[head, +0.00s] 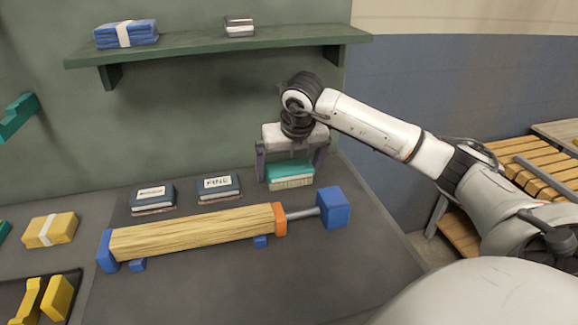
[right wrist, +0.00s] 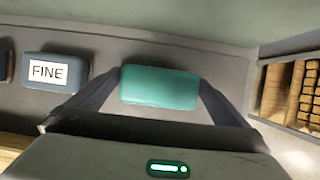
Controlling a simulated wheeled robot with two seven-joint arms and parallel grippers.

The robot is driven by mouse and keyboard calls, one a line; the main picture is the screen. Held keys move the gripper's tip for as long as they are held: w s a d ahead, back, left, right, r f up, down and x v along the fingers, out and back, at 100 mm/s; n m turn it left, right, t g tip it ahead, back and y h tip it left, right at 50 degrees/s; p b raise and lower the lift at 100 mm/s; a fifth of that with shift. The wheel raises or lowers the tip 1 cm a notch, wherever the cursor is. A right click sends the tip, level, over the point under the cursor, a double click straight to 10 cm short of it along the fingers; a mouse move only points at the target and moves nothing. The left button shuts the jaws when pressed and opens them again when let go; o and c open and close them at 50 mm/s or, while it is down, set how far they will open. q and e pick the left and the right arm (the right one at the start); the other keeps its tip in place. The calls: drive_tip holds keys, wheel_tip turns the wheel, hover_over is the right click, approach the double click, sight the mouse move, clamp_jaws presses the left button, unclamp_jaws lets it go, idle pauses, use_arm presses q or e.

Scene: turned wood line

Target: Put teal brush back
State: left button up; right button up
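The teal brush (head: 290,172) is a teal block with a pale layer beneath it. It is at the back of the grey bench, right of the dark block labelled FINE (head: 218,187). My right gripper (head: 291,177) reaches down over it, one finger at each end. In the right wrist view the teal brush (right wrist: 158,88) fills the space between the fingertips, and both appear to touch it. I cannot tell whether its underside rests on the bench. My left gripper is not in view.
A second dark labelled block (head: 152,198) lies left of FINE. A wooden beam (head: 195,232) in a blue and orange clamp lies in front. A green shelf (head: 220,45) with a blue bundle (head: 126,34) is above. Yellow blocks (head: 50,230) lie at left.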

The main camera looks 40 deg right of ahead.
sight(292, 172)
drive_tip(key=shift+r, duration=0.2)
drive_tip(key=v, duration=0.7)
drive_tip(key=shift+r, duration=0.1)
